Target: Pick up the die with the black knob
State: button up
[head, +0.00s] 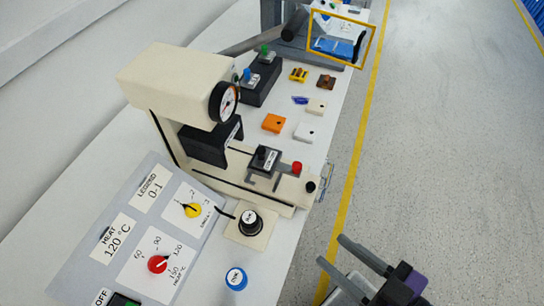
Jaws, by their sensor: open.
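The die with the black knob (269,166) is a dark grey block with a small white label. It sits on the cream bed of the press (180,82), in front of the black block under the press head. My gripper (333,251) is open and empty at the lower right, over the floor beside the table. It is apart from the die, to its lower right. Two more dies, one with a green knob (265,51) and one with a blue knob (248,75), stand on a black rack (262,92) behind the press.
A red knob (297,167) and a black knob (311,186) are on the bed near the die. A control panel (142,235), a round black dial (249,221) and a blue-rimmed cap (236,278) are nearer. Several small orange, white and brown pieces lie behind. The floor at right is clear.

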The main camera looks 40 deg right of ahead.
aim_at(265, 159)
jog(key=l+u, duration=0.4)
jog(key=k+l+u, duration=0.15)
jog(key=u, duration=0.25)
jog(key=l, duration=0.1)
